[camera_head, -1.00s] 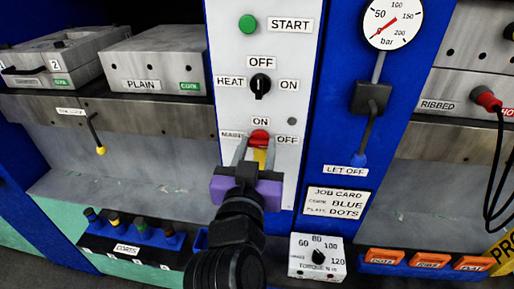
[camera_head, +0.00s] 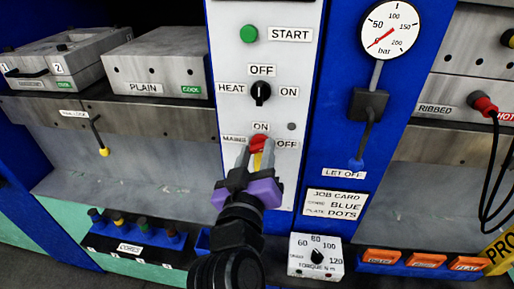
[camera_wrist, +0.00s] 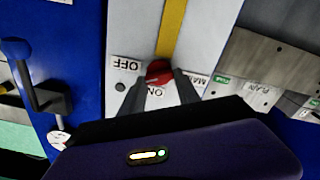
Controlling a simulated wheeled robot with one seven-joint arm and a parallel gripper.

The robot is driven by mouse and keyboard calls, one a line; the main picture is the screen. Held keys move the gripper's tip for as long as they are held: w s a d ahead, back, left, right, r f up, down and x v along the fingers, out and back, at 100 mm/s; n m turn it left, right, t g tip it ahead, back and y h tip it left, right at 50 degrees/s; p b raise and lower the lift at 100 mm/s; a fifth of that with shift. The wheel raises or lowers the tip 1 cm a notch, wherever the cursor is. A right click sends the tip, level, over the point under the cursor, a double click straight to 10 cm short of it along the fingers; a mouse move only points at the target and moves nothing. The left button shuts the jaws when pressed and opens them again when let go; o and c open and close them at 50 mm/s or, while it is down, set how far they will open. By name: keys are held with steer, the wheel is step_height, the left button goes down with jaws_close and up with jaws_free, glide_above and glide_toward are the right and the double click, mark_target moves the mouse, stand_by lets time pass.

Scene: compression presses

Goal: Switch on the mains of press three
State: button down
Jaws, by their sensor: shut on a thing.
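The mains switch is a red rotary knob (camera_head: 258,143) low on the white control panel (camera_head: 284,80), with ON above it, MAINS to its left and OFF to its right. My gripper (camera_head: 257,153) reaches up to it from below, its two grey fingers on either side of the knob and shut on it. The wrist view shows the red knob (camera_wrist: 158,72) between the fingertips of my gripper (camera_wrist: 159,79). The fingers partly cover the knob, and its exact pointing direction is hard to tell.
A small dark round lamp (camera_head: 291,126) sits right of the ON label. The black heat knob (camera_head: 260,92) and green start button (camera_head: 249,34) are above. The let-off lever (camera_head: 362,145) hangs to the right, below the pressure gauge (camera_head: 390,29).

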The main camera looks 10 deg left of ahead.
steer(key=n+p, duration=0.2)
steer(key=n, duration=0.1)
steer(key=shift+n, duration=0.4)
steer(key=n+p, duration=0.2)
steer(key=n, duration=0.1)
steer(key=shift+a+n, duration=0.1)
steer(key=shift+n, duration=0.2)
steer(key=shift+n+p, duration=1.1)
steer(key=shift+n, duration=0.1)
steer(key=shift+a+f+n+p, duration=0.1)
steer(key=shift+f+n+p, duration=0.1)
steer(key=shift+n+p, duration=1)
steer(key=shift+f+n, duration=0.1)
steer(key=shift+n, duration=0.3)
steer(key=c, duration=0.9)
jaws_free()
steer(key=shift+b, duration=0.3)
